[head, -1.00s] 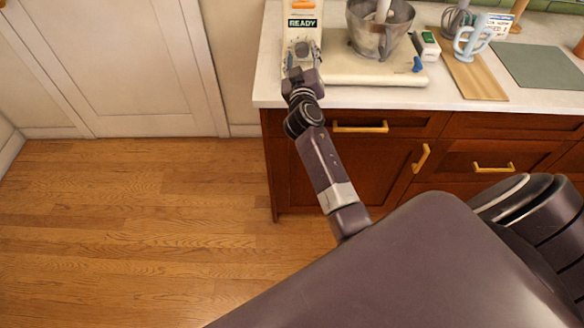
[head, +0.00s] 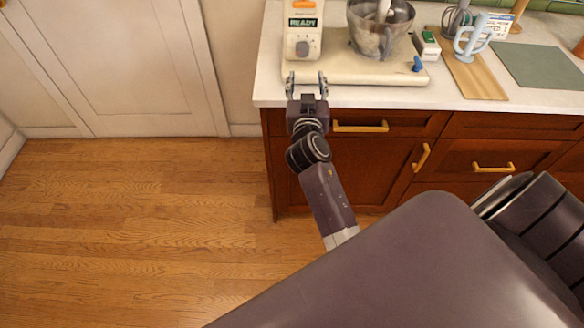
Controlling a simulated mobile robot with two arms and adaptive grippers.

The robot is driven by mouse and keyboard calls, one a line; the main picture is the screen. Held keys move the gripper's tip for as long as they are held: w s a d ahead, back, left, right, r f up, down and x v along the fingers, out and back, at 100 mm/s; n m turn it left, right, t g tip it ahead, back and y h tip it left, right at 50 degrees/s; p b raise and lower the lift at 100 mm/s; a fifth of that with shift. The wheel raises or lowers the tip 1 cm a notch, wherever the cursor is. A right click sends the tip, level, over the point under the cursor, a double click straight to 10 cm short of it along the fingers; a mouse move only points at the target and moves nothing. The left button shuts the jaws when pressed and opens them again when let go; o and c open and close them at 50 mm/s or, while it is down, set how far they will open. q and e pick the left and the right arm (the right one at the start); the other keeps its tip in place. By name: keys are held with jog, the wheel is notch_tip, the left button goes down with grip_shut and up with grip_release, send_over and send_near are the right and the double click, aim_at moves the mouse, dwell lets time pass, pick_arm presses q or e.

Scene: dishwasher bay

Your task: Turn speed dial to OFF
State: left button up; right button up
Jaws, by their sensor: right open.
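The speed dial (head: 303,48) is a grey round knob on the front of the white stand mixer (head: 289,38) at the left end of the counter. A small screen above the dial reads READY (head: 303,23). The dial's exact setting is too small to read. My right gripper (head: 306,77) is open and empty, its two fingers apart and pointing toward the mixer. It is in front of the dial and apart from it, over the counter's front edge. My left gripper is not in view.
A metal bowl (head: 379,30) stands on the mixer's base (head: 355,72). To the right are a small green and white box (head: 426,44), a light blue mug rack (head: 472,37), a wooden board (head: 470,72) and a green mat (head: 540,70). Open wooden floor (head: 130,230) lies at left.

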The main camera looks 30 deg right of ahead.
jog(key=s+a+f+n+g+y, duration=0.1)
jog(key=s+a+f+y, duration=0.1)
jog(key=f, duration=0.8)
jog(key=s+a+f+n+g+y+p, duration=0.1)
jog(key=s+a+f, duration=0.3)
jog(key=f, duration=0.6)
jog(key=s+a+f+n+g+y, duration=0.3)
jog(key=a+f, duration=0.1)
jog(key=f, duration=0.6)
jog(key=shift+s, duration=0.35)
jog(key=s+a+f+n+g+y, duration=0.1)
jog(key=s+a+f+g, duration=0.2)
jog(key=s+f, duration=0.9)
jog(key=s+a+f+n+g+y, duration=0.2)
jog(key=s+a+f+g, duration=0.1)
jog(key=s+f, duration=1)
jog(key=s, duration=0.5)
jog(key=shift+f+g, duration=0.25)
jog(key=shift+g, duration=0.05)
jog(key=s+f, duration=0.1)
jog(key=s, duration=0.3)
jog(key=s+f+g, duration=0.1)
jog(key=s, duration=0.3)
jog(key=s+d+f+g, duration=0.1)
jog(key=s, duration=0.3)
jog(key=shift+s+f+n, duration=0.2)
jog(key=shift+s+n, duration=0.1)
jog(key=shift+s, duration=0.1)
jog(key=shift+c, duration=0.4)
